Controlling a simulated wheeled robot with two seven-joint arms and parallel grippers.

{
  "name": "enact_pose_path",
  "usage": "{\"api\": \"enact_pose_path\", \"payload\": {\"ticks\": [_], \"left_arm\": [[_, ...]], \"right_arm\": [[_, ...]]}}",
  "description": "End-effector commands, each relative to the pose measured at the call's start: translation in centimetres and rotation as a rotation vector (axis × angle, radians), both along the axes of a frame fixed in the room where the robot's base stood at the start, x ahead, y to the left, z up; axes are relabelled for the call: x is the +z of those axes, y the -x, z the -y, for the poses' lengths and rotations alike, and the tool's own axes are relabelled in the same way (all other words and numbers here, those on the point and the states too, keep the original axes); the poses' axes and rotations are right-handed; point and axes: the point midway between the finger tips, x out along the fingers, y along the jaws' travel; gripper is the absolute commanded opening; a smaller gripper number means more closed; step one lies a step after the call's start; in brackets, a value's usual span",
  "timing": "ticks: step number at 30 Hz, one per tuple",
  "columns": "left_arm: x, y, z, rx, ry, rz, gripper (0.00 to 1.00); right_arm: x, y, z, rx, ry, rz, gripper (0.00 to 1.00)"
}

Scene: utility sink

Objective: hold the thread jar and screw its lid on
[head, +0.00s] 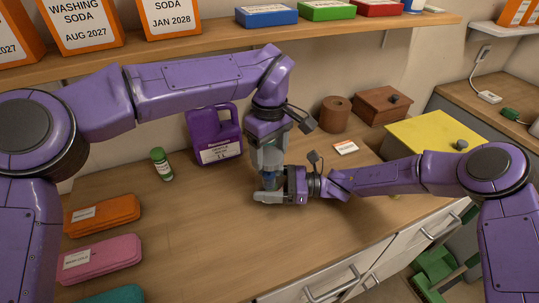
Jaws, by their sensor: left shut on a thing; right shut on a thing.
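The thread jar (270,181) shows as a small bluish, see-through body between my two grippers, above the wooden worktop near its front middle. My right gripper (270,197) comes in from the right, low down, and is shut on the jar. My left gripper (269,164) points straight down from above and is shut at the jar's top, where the lid is. The lid is hidden by the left gripper's fingers, so I cannot tell how it sits on the jar. The jar looks about upright.
A purple jug (214,136) and a green-capped bottle (161,164) stand behind to the left. Orange (102,215) and pink (99,258) cases lie at left. A brown roll (334,114), a wooden box (381,104) and a yellow box (434,140) stand at right. The front middle worktop is clear.

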Motion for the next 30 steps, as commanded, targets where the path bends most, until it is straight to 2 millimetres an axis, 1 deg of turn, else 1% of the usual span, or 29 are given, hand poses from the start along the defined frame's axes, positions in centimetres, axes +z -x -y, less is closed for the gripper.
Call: {"api": "enact_pose_path", "payload": {"ticks": [1,3,18,27,30], "left_arm": [[-0.6,0.1,0.0,-0.001,0.000,-0.001,0.41],[-1.0,0.0,0.0,-0.001,0.001,0.000,0.41],[-1.1,0.0,0.0,0.000,0.001,0.001,0.41],[-2.7,0.0,0.0,-0.001,0.000,0.000,0.41],[-2.9,0.0,0.0,-0.001,0.001,0.001,0.41]], "right_arm": [[0.0,0.0,0.0,0.000,0.000,0.000,0.24],[0.0,0.0,0.0,0.000,0.000,0.000,0.24],[0.0,0.0,0.0,0.000,0.000,0.000,0.24],[0.0,0.0,0.0,0.000,0.000,0.000,0.24],[0.0,0.0,0.0,0.000,0.000,0.000,0.24]]}}
